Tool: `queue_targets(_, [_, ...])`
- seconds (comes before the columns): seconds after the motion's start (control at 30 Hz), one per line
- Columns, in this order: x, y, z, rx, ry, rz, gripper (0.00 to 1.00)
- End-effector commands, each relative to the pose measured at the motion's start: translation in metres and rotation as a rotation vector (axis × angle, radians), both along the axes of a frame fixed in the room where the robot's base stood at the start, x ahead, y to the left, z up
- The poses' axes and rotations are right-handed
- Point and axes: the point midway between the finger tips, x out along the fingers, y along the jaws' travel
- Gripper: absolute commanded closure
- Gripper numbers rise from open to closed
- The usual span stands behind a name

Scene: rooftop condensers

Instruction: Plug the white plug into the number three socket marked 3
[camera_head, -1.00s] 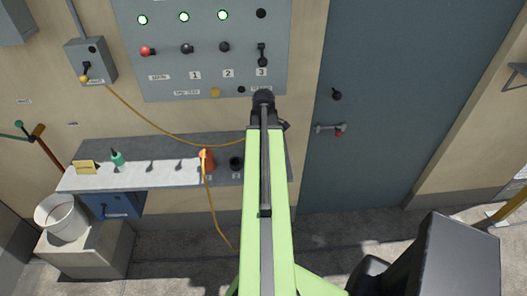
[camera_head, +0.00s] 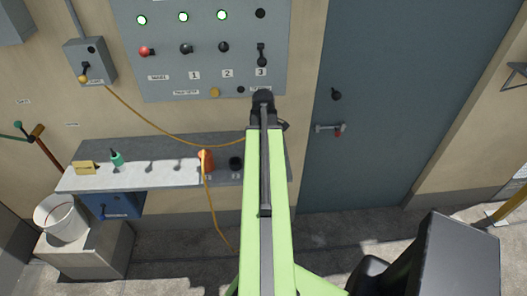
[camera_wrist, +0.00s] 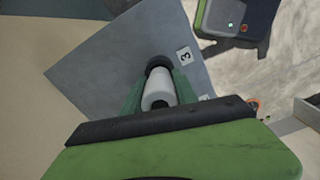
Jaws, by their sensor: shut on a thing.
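In the wrist view, my gripper (camera_wrist: 159,86) is shut on the white plug (camera_wrist: 158,98), with a green finger on each side. The plug's far end meets a dark round socket (camera_wrist: 157,64) on a grey surface (camera_wrist: 105,65). The label 3 (camera_wrist: 185,54) lies just to the right of that socket. I cannot tell how far the plug is in. In the head view, my light green arm hides the gripper, the plug and this socket.
A grey ledge (camera_head: 262,150) runs along the wall, with an orange plug (camera_head: 206,160) and a dark socket (camera_head: 236,163) on it. Above is a switch panel (camera_head: 160,65) with lit green lamps. A yellow cord (camera_head: 150,119) passes behind my arm. A bucket (camera_head: 58,215) stands left.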

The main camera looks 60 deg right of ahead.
Motion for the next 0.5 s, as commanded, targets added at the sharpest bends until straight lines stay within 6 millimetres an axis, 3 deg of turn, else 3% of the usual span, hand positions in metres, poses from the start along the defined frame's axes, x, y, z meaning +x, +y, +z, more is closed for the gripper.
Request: queue_targets(0.5, [0.0004, 0.0004, -0.0039, 0.000, 0.000, 0.001, 1.00])
